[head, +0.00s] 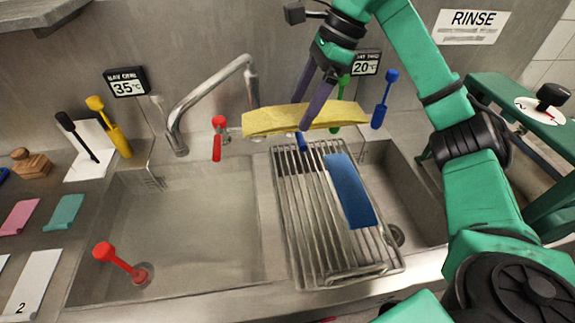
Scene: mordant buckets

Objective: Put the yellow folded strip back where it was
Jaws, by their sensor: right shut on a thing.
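The yellow folded strip (275,121) hangs in the air above the back of the metal rack (310,235), lying roughly level with its ends to left and right. My right gripper (304,115) reaches down from above and is shut on the strip near its middle. A blue strip (348,188) lies on the right side of the rack's bars, below the yellow one. The rack's left bars are bare. My left gripper is out of view.
The left basin (190,230) holds a red-handled tool (118,262). A tap (215,90) arches behind it. Red (218,140) and blue (383,100) handles stand along the back. Pink (19,216) and teal (64,212) pieces lie on the left counter.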

